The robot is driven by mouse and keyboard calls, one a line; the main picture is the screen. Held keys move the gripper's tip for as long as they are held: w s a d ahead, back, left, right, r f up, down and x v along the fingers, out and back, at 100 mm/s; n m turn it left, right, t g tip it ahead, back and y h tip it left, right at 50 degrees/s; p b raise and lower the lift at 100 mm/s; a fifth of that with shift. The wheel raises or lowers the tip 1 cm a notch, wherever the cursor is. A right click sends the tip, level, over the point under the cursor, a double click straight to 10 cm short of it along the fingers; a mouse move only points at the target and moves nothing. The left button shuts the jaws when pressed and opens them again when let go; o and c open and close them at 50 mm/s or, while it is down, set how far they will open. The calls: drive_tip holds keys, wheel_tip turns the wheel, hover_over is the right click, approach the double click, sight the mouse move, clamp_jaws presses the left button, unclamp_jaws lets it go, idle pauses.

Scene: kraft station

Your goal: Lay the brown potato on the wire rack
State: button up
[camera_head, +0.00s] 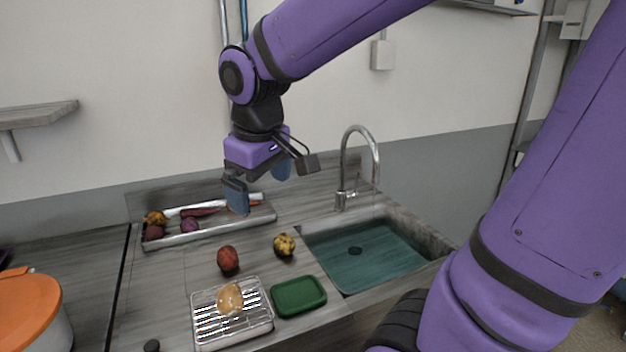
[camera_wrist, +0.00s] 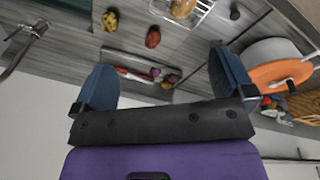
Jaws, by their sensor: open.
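The tan-brown oblong piece (camera_head: 229,299), which looks like the brown potato, lies on the wire rack (camera_head: 207,330) at the front of the counter. It also shows at the top edge of the wrist view (camera_wrist: 183,8), on the rack (camera_wrist: 206,8). My gripper (camera_head: 258,184) is open and empty, raised above the back of the counter near the long tray, well apart from the rack. Its two blue fingers stand wide apart in the wrist view (camera_wrist: 165,80).
A reddish-brown piece (camera_head: 228,259) and a yellow speckled one (camera_head: 284,244) lie behind the rack. A green dish (camera_head: 298,296) is right of it. A long tray (camera_head: 208,234) of vegetables is at the back. The sink (camera_head: 365,255) is right; an orange-lidded pot (camera_head: 28,300) is left.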

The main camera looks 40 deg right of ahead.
drive_tip(key=s+d+r+m+t, duration=0.2)
drive_tip(key=s+r+m+t, duration=0.1)
drive_tip(key=s, duration=0.7)
drive_tip(key=shift+s+r+y, duration=0.15)
drive_tip(key=shift+y, duration=0.25)
drive_tip(key=shift+d, duration=0.15)
